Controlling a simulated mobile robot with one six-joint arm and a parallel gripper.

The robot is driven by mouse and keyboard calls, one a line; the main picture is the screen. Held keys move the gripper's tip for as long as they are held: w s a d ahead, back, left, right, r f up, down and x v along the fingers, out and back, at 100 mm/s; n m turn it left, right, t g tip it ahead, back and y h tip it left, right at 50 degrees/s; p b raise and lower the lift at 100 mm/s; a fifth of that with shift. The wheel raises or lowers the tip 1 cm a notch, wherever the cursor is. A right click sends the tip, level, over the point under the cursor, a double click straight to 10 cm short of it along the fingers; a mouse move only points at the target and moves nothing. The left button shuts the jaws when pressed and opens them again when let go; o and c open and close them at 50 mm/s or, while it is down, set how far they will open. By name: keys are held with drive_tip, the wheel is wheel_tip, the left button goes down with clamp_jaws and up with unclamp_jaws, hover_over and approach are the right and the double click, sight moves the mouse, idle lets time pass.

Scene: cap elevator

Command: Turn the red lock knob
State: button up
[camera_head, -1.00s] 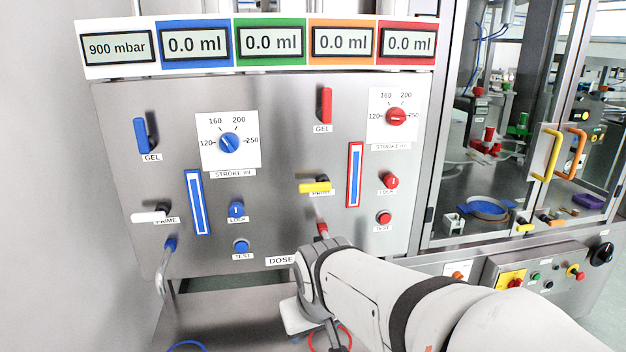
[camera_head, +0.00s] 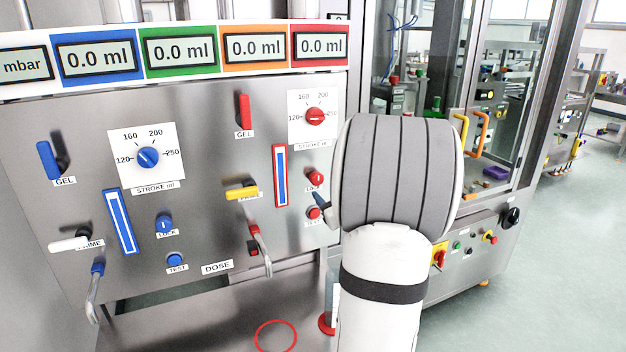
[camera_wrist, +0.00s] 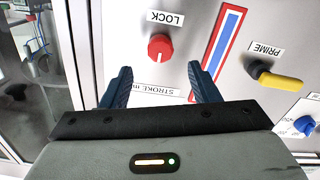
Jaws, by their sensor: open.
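The red lock knob (camera_head: 316,176) is a small round knob on the right side of the steel panel, just above the red test button (camera_head: 313,212). In the wrist view the red lock knob (camera_wrist: 160,47) shows upside down below its LOCK label, ahead of the gap between my fingers. My gripper (camera_wrist: 163,80) is open and empty, with its dark blue fingers spread to either side of the knob's line and apart from it. In the head view my arm hides most of the gripper; a dark fingertip shows beside the test button.
A red-framed blue gauge strip (camera_wrist: 220,45) is close to the right finger. A yellow prime lever (camera_head: 243,193) and the red stroke dial (camera_head: 314,116) stick out nearby. A glass-doored cabinet (camera_head: 500,110) stands right of the panel.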

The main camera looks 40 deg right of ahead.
sight(318, 180)
drive_tip(key=p+x, duration=0.2)
drive_tip(key=x, duration=0.5)
drive_tip(key=shift+w, duration=0.3)
